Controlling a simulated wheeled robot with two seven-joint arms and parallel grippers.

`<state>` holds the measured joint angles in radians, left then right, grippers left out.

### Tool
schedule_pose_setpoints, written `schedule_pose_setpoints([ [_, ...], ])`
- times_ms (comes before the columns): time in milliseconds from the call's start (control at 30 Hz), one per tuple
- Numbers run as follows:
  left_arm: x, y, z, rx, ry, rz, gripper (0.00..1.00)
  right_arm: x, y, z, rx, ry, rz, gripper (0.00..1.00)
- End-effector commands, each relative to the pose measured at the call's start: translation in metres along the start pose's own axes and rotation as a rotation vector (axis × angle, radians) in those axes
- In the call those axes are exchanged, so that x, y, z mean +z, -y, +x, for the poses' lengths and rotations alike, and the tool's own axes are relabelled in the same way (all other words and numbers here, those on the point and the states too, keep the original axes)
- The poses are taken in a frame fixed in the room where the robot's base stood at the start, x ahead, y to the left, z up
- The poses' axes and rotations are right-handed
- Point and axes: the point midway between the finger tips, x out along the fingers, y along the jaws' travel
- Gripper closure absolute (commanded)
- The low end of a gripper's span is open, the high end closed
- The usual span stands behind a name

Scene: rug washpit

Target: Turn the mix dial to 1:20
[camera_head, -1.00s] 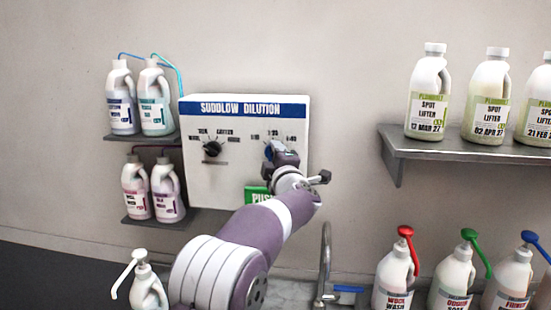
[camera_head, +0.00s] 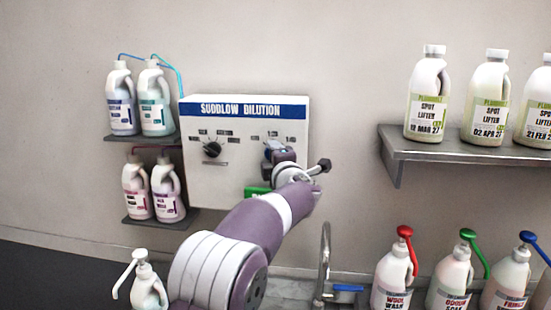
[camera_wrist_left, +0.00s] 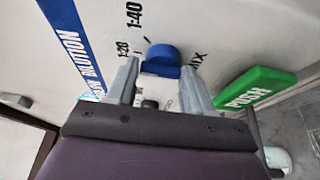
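The blue mix dial (camera_wrist_left: 162,62) sits on the white dilution panel, beside printed 1:20, 1:40 and MIX marks in the left wrist view. My left gripper (camera_wrist_left: 160,72) is open, its two grey fingers on either side of the dial. I cannot tell whether either finger touches it. In the head view my left gripper (camera_head: 281,152) is in front of the panel's right half and covers most of the dial. Which mark the dial points to is unclear. My right gripper is not in view.
A black dial (camera_head: 212,149) is on the left of the white panel (camera_head: 240,185). The green PUSH button (camera_wrist_left: 257,88) is below the blue dial. Shelves with bottles flank the panel. A tap (camera_head: 325,265) and pump bottles stand below right.

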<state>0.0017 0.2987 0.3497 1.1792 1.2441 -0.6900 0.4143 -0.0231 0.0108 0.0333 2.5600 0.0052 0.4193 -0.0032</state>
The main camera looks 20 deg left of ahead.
Motion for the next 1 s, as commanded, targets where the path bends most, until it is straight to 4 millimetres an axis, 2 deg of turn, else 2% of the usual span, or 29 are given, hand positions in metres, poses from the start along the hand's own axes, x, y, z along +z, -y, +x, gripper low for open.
schedule_pose_setpoints([
  [33, -0.001, -0.001, 0.000, 0.002, -0.001, -0.001, 0.32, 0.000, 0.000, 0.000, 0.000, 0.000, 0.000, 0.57],
  [67, -0.001, -0.001, 0.000, 0.002, -0.001, -0.001, 0.26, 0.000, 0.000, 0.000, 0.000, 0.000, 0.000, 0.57],
  [333, 0.000, 0.000, -0.001, -0.001, 0.001, 0.001, 0.26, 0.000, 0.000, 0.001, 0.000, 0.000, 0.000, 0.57],
  [433, 0.001, 0.003, -0.007, 0.000, 0.003, 0.001, 0.26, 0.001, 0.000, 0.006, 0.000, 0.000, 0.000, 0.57],
  [567, 0.001, 0.006, -0.032, 0.001, 0.004, -0.001, 0.26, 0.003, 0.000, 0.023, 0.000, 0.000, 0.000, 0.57],
  [800, 0.000, 0.004, -0.091, 0.002, 0.004, -0.003, 0.26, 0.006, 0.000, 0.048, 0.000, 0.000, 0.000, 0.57],
  [1000, -0.001, 0.002, -0.120, 0.001, 0.002, -0.001, 0.26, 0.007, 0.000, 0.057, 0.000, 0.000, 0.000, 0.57],
])
